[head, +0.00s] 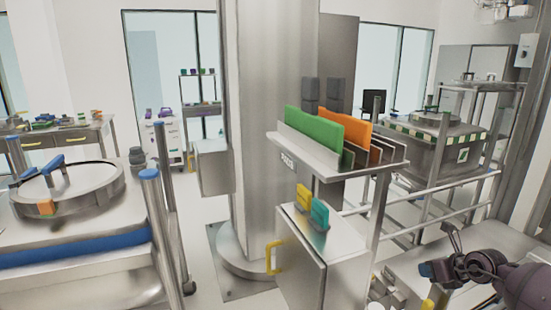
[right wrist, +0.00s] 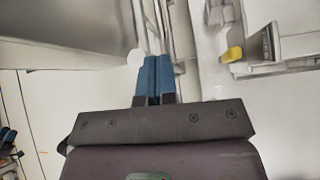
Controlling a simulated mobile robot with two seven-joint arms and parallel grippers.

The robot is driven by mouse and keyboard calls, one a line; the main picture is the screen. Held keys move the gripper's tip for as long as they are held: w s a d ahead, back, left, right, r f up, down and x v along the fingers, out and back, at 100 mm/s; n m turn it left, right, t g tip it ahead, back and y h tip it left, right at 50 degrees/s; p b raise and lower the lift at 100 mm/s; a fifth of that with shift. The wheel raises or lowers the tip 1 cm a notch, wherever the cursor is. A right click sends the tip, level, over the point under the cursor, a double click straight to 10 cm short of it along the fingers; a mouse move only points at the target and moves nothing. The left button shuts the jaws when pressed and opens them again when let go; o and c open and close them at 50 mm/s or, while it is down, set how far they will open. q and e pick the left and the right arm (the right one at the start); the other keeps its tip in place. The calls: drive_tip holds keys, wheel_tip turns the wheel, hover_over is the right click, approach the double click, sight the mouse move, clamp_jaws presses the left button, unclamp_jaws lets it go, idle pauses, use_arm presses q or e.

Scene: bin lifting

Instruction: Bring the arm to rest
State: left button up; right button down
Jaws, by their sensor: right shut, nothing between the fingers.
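My right gripper (head: 427,269) is at the lower right of the head view, at the end of my dark right arm. In the right wrist view its two blue fingers (right wrist: 153,76) are pressed together with nothing between them. It is apart from the steel column and the shelf to its left in the head view. My left gripper is not in view.
A steel column stands mid-view (head: 270,120). Beside it is a shelf (head: 350,165) holding green and orange panels, above a cabinet (head: 310,260) with a yellow handle. A lidded bin (head: 65,190) stands left. A metal frame (head: 455,195) stands right, near my arm.

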drive_tip(key=s+a+r+m+t+y, duration=0.1)
drive_tip(key=a+m+t, duration=0.1)
drive_tip(key=a+m, duration=0.2)
drive_tip(key=s+a+r+m+t+y, duration=0.1)
drive_tip(key=a+m+t, duration=0.2)
drive_tip(key=a+m, duration=0.2)
drive_tip(key=a+r+m+t+y, duration=0.1)
drive_tip(key=a+r+m+t, duration=0.1)
drive_tip(key=a+m, duration=0.3)
drive_tip(key=shift+s+y+b, duration=0.3)
drive_tip(key=shift+s+b, duration=0.05)
drive_tip(key=shift+s, duration=0.05)
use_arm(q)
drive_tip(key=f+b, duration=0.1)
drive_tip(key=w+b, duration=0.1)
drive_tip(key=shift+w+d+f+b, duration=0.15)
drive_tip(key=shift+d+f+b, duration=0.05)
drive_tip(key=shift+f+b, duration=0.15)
use_arm(e)
drive_tip(key=s+a+f+m+g+h, duration=0.2)
drive_tip(key=s+f+m+h, duration=0.1)
drive_tip(key=s+f+m, duration=0.8)
drive_tip(key=s+a+f+m+g+h, duration=0.2)
drive_tip(key=s+f+m, duration=0.9)
drive_tip(key=s, duration=0.8)
drive_tip(key=shift+s+a+f+m+g+h, duration=0.15)
drive_tip(key=shift+f+m+g+h, duration=0.3)
drive_tip(key=shift+h, duration=0.55)
